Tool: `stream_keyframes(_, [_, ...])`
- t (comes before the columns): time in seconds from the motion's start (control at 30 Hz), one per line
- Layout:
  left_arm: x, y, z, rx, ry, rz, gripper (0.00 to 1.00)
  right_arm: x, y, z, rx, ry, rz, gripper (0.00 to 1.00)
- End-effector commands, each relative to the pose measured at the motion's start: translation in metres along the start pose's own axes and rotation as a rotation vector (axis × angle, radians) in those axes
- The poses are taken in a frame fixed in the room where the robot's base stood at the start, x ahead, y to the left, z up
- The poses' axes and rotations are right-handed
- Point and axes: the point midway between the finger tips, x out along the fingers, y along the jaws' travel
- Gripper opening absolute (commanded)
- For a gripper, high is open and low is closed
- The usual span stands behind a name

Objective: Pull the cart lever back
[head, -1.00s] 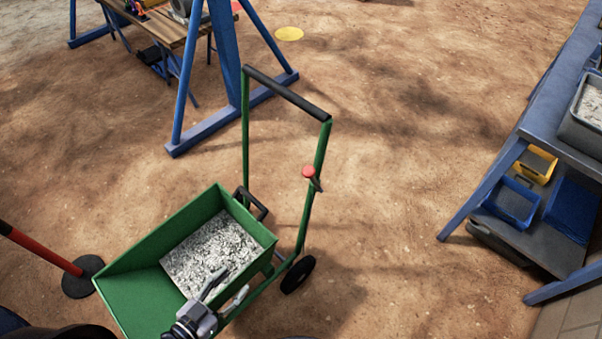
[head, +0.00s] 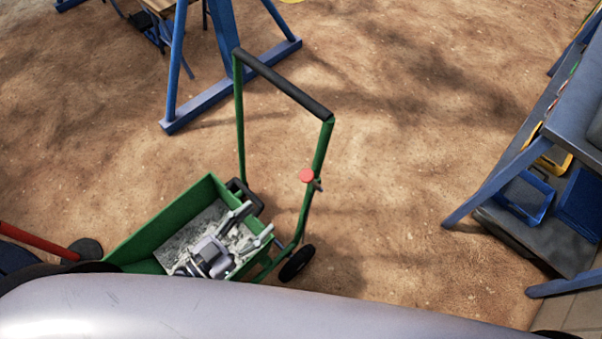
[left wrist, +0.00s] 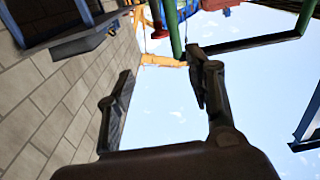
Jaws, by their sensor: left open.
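A green cart (head: 150,235) with grey gravel in its tub stands at lower left in the head view. Its tall green frame carries a black push bar (head: 285,85). A small lever with a red knob (head: 307,176) sits on the frame's right post. A black loop handle (head: 245,197) is at the tub's back edge. My left gripper (head: 254,224) is open and empty above the tub, below and left of the red knob. In the left wrist view, its open fingers (left wrist: 160,78) point toward a red knob (left wrist: 158,32) beside a green post. My right gripper is not seen.
A blue-legged bench (head: 490,190) with blue bins (head: 525,197) stands at the right. A blue frame (head: 225,95) stands behind the cart. A red post (head: 35,240) is at the left. Bare dirt between cart and bench is clear.

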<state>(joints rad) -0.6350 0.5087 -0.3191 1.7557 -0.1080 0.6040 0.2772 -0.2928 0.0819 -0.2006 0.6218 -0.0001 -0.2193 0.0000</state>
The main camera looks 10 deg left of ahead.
Motion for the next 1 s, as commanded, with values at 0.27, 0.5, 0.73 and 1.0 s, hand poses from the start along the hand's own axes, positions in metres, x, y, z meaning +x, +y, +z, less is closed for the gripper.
stream_keyframes(0.27, [0.064, -0.001, -0.002, 0.002, 0.004, 0.0, 0.49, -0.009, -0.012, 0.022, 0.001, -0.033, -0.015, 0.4])
stream_keyframes(0.5, [0.113, -0.001, -0.002, 0.001, 0.002, -0.001, 0.49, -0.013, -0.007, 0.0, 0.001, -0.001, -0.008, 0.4])
stream_keyframes(0.73, [0.141, -0.001, 0.0, 0.001, 0.0, -0.001, 0.49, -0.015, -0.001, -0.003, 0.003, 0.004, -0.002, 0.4])
stream_keyframes(1.0, [0.147, 0.0, 0.001, 0.001, -0.002, 0.0, 0.49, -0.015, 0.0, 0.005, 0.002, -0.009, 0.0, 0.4])
